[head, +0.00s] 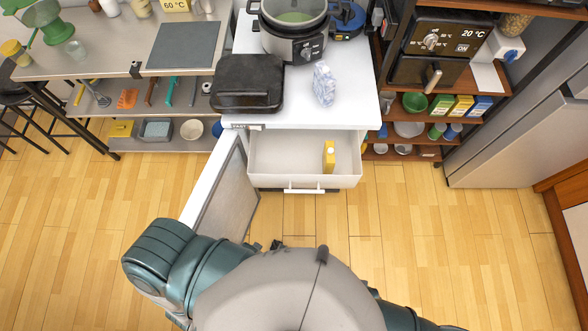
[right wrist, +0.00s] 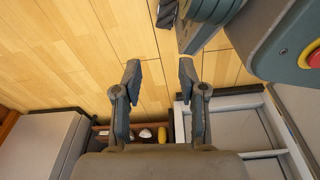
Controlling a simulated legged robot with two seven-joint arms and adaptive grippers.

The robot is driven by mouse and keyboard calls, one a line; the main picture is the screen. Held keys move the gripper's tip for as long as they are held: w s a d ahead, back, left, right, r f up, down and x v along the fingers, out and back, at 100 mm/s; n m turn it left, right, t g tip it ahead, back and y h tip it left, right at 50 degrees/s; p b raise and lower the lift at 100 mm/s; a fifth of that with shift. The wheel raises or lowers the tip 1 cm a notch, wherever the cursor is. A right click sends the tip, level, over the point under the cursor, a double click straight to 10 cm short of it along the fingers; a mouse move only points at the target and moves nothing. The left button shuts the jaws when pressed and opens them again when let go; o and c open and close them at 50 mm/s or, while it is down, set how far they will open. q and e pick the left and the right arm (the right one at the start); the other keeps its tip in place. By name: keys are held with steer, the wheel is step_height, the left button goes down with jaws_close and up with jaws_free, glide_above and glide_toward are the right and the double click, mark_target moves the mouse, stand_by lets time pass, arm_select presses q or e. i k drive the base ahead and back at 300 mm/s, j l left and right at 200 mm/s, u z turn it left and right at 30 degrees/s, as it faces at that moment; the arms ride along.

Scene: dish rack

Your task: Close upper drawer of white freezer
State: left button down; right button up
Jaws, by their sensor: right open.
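The white freezer (head: 340,108) stands at the centre of the head view. Its upper drawer (head: 285,180) is pulled out toward me, with a white bar handle (head: 304,189) on its front. A small yellow box (head: 329,157) stands inside the drawer. The freezer door (head: 208,185) hangs open to the left of the drawer. My right gripper (right wrist: 160,75) is open and empty in the right wrist view, over the floor, with pale freezer parts (right wrist: 235,125) to its right. Small dark tips (head: 266,245) below the drawer seem to be my left gripper; its jaws are unclear.
A black grill (head: 247,82), a cooker (head: 293,40) and a blue-white vase (head: 324,85) stand on the freezer. A shelf rack (head: 425,130) and a grey fridge (head: 520,135) are at right. A table (head: 110,50) is at left. Floor right of the drawer is clear.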

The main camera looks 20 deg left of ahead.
mark_target(277, 158)
steer(key=l+u, duration=0.1)
steer(key=u, duration=0.25)
steer(key=k+l+u, duration=0.15)
steer(key=u, duration=0.15)
steer(key=l+z, duration=0.15)
steer(key=l, duration=0.3)
steer(key=k+l+u, duration=0.1)
steer(key=l, duration=0.25)
steer(key=l+u, duration=0.1)
steer(key=l, duration=0.2)
steer(key=k+l+u, duration=0.1)
steer(key=l, duration=0.25)
steer(key=k, duration=0.05)
